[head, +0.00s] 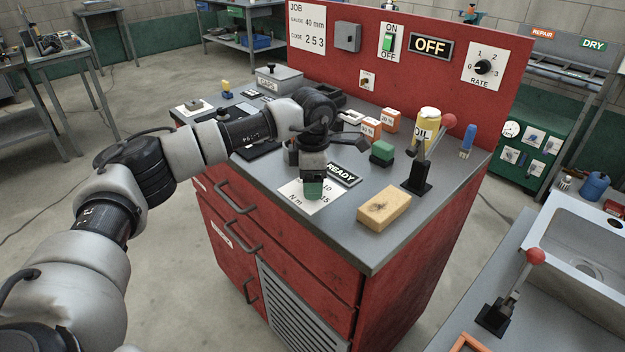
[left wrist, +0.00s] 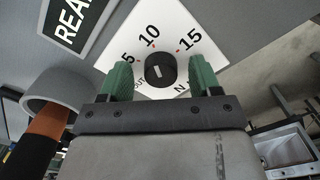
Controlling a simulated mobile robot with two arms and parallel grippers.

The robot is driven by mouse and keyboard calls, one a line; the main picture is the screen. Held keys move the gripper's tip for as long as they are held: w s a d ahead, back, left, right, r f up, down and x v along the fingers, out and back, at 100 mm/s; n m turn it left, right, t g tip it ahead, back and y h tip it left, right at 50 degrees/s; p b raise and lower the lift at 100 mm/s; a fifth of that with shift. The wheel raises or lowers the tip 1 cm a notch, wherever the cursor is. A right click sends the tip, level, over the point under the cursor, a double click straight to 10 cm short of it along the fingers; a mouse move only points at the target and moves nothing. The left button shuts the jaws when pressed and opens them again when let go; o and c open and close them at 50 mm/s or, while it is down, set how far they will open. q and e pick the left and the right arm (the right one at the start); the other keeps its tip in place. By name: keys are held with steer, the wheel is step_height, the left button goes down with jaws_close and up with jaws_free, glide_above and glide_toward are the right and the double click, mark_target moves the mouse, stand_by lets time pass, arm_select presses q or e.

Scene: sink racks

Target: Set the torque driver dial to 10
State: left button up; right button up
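The torque dial is a black round knob (left wrist: 160,70) on a white plate (left wrist: 185,28) marked 5, 10 and 15 with red ticks. A pale mark shows on the knob; I cannot tell surely which number it points to. In the head view the plate (head: 323,204) lies flat near the bench's front edge, and the knob is hidden behind my gripper. My left gripper (head: 313,189) points down over the plate. In the left wrist view its green fingers (left wrist: 160,78) are apart, one on each side of the knob, with visible gaps. My right gripper is not in view.
A black READY sign (head: 342,174) lies beside the plate. A tan sponge-like block (head: 384,210), a green block (head: 382,153), a red-knobbed lever (head: 418,176) and an oil can (head: 428,126) stand to the right.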

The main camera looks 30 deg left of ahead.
arm_select(q)
step_height(320, 180, up, 11)
steer(key=b, duration=0.1)
stand_by(0.6)
steer(key=shift+s+f, duration=0.1)
steer(key=shift+f, duration=0.1)
